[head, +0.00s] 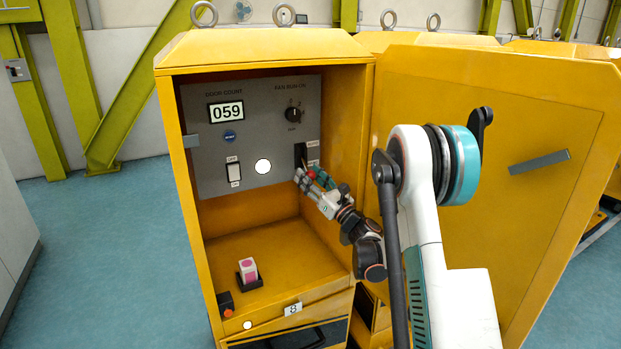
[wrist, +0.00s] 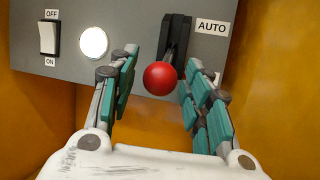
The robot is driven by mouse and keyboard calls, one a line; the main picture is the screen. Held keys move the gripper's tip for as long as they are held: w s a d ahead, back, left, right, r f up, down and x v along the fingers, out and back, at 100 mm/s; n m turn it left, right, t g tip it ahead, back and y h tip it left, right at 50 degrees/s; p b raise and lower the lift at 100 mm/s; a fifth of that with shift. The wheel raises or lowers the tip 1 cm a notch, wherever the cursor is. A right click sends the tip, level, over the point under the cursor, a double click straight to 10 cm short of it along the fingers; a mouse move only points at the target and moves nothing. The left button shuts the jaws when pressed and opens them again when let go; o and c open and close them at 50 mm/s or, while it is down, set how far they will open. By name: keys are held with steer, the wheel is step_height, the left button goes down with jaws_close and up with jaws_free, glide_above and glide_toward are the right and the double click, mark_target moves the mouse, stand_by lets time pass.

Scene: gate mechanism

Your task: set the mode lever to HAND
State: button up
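The mode lever has a red ball knob (wrist: 160,78) on a dark arm in a black slot plate (wrist: 178,35) on the grey panel. The AUTO label (wrist: 212,27) is beside the upper part of the slot. A lower label is mostly hidden behind a finger, so its word cannot be read. In the head view the red knob (head: 311,174) shows below the slot, low and toward my arm. My gripper (wrist: 157,68) is open, with one teal-padded finger on each side of the knob. Gaps show between the knob and both fingers in the wrist view.
The grey panel (head: 215,172) also carries a 059 counter (head: 227,112), a rotary knob (head: 293,114), a rocker switch (head: 234,173) and a white round lamp (head: 263,166). The open yellow door (head: 480,120) stands to the right of my arm. A pink-and-white block (head: 248,268) is on the cabinet floor.

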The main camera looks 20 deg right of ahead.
steer(key=shift+r, duration=0.1)
steer(key=v, duration=0.7)
steer(key=shift+s, duration=0.2)
